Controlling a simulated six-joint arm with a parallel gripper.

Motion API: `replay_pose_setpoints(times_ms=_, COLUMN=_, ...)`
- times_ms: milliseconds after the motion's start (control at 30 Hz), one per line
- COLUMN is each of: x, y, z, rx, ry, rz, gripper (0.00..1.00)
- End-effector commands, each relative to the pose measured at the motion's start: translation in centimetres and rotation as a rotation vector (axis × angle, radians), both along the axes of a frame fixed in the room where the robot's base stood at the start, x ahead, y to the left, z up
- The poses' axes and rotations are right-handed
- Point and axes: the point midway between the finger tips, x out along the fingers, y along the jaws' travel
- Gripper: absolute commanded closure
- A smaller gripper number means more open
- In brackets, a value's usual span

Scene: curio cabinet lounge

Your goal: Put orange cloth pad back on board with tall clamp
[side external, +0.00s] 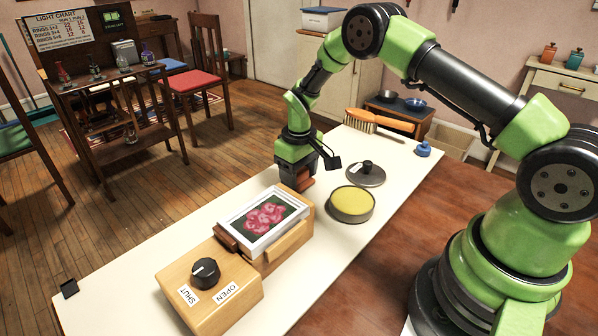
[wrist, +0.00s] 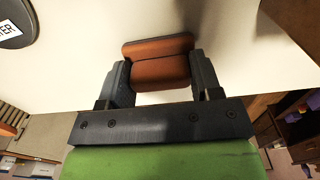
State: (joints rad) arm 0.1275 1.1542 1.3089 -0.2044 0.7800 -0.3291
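An orange-brown pad (side external: 306,183) is low at the white table top, just beyond the far end of the wooden board (side external: 291,243). My gripper (side external: 300,168) points down over it. In the wrist view the pad (wrist: 160,70) fills the space between the two fingers of my gripper (wrist: 161,80), which touch its sides. I cannot tell whether the pad rests on the table or is slightly raised. A white-framed pink flower picture (side external: 265,218) lies on the board. I cannot make out a tall clamp.
A wooden box (side external: 230,292) with a black knob (side external: 205,273) and SHUT and OPEN labels stands at the near end. A round yellow-filled tin (side external: 351,204), a grey lid (side external: 366,174), an orange-handled brush (side external: 375,121) and a blue knobbed item (side external: 423,149) are on the table.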

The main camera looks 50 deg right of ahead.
Motion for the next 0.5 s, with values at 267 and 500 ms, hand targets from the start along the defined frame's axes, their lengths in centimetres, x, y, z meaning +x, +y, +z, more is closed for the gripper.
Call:
replay_pose_setpoints(times_ms=267, x=0.0, y=0.0, z=0.0, rx=0.0, ry=0.0, rz=0.0, gripper=0.16)
replay_pose_setpoints(times_ms=500, x=0.1, y=0.0, z=1.0, rx=0.0, ry=-0.002, rz=-0.001, gripper=0.16)
